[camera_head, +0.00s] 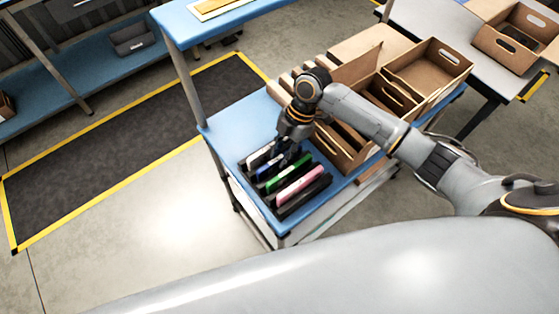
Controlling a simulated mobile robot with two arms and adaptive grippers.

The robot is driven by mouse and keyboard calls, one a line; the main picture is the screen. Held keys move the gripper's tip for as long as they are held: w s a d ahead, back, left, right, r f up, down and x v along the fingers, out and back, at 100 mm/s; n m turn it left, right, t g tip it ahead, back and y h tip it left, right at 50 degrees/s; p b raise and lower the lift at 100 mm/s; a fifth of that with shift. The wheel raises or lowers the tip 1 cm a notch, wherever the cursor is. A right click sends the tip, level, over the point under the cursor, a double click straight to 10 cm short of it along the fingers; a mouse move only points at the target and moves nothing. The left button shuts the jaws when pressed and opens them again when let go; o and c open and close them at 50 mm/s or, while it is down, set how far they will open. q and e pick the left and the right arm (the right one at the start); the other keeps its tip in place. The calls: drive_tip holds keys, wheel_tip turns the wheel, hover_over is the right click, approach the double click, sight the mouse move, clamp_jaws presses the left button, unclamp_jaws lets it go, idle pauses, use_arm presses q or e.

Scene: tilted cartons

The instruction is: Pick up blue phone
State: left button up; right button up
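A row of phones stands in a dark rack (281,213) on the near end of the blue cart top. A narrow dark blue strip, likely the blue phone (268,172), shows between the white phone (259,158) and the green phone (283,178). The pink phone (300,186) is nearer to me. My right gripper (287,156) points down over the back part of the row, close above or at the blue phone. Its dark fingers are small and blend with the rack, so their opening and any contact cannot be made out. My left gripper is out of view.
Cardboard cartons (428,68) stand tilted on the cart behind and right of the phones, some under my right arm. The blue cart top (228,140) is bare left of the rack. Another carton (513,38) sits on a table at upper right.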

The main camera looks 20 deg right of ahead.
clamp_jaws()
drive_tip(key=shift+r, duration=0.15)
